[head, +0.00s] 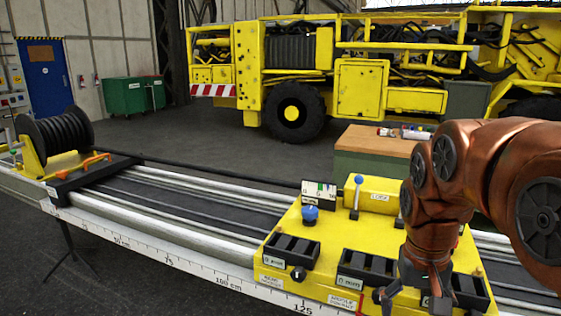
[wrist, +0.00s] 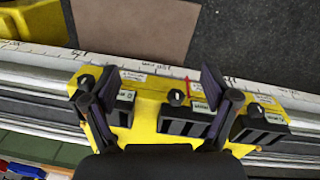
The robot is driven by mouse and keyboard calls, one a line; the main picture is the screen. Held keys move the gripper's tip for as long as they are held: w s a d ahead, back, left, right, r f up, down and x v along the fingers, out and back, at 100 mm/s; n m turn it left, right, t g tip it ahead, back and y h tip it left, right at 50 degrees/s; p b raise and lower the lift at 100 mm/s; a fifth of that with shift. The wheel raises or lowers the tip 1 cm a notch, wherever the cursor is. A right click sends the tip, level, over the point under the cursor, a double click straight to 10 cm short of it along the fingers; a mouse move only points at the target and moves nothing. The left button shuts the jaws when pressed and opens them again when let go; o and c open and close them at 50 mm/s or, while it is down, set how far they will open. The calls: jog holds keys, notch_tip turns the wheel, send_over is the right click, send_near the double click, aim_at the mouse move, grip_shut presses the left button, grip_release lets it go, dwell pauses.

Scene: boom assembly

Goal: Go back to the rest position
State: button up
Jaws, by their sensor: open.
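My gripper (head: 418,296) hangs from the copper-coloured arm at the right of the head view, over the front of the yellow carriage (head: 287,235). In the wrist view my gripper (wrist: 150,88) has its two dark fingers spread apart with nothing between them. The yellow carriage (wrist: 148,110) lies below the fingers. Black trays stand along its front edge: a left tray (head: 289,250) and a middle tray (head: 366,268). Another black tray at the right is partly hidden behind my gripper. Whether the fingers touch the carriage cannot be told.
The carriage sits on a long rail (head: 165,215) with a printed scale. A cable reel (head: 58,140) stands at its left end. A blue knob (head: 310,213) and a blue-topped lever (head: 357,190) rise from the carriage. A workbench (head: 365,145) and yellow vehicle stand behind.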

jog(key=s+a+f+n+p, duration=0.1)
jog(key=s+a+f, duration=0.1)
jog(key=s, duration=0.7)
jog(key=s+a+f+n+g+p, duration=0.1)
jog(key=s+a+f, duration=0.1)
jog(key=s+f, duration=0.3)
jog(key=s, duration=0.4)
jog(key=shift+a+g+y+p, duration=0.3)
jog(key=shift+a+y+p, duration=0.1)
